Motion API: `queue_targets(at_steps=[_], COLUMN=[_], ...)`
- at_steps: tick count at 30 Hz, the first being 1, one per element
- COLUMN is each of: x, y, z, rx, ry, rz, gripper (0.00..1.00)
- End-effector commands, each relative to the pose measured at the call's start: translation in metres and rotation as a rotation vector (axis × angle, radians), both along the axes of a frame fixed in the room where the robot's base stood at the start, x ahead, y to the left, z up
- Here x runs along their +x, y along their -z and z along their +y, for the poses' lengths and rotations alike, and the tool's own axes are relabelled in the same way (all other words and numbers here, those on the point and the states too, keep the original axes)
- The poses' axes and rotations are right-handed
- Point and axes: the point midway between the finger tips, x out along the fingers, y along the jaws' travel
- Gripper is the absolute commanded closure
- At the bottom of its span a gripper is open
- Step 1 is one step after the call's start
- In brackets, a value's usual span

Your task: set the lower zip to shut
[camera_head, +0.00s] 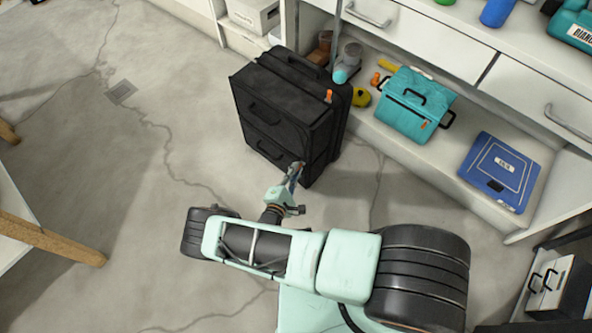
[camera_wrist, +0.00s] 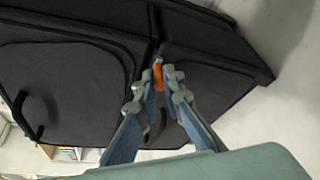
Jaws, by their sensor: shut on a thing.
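A black fabric case (camera_head: 285,115) with two stacked front pockets stands on the floor by the shelving. An orange zip pull (camera_head: 328,96) shows at its upper right corner. My gripper (camera_head: 296,168) is at the lower right edge of the case's front. In the wrist view, my gripper (camera_wrist: 167,75) is shut on an orange zip pull (camera_wrist: 157,72), at the seam between two panels of the black case (camera_wrist: 75,75). I take this as the lower zip. The fingers hide part of the pull and the zip line, so how far it is closed cannot be told.
White shelving (camera_head: 420,140) stands right of the case, with a teal bag (camera_head: 415,104) and a blue flat case (camera_head: 499,172) on its low shelf. A wooden-legged table (camera_head: 50,237) is at the left. The floor left of the case is clear.

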Motion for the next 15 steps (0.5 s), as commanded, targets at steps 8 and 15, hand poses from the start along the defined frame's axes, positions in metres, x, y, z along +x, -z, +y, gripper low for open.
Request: queue_targets(at_steps=[8,15], x=[-0.0044,-0.0028], y=[0.0015,0.0009], z=[-0.0056,-0.0038], rx=[-0.004,-0.003], ry=[0.011,0.007], rz=[0.005,0.002], gripper=[0.78,0.74])
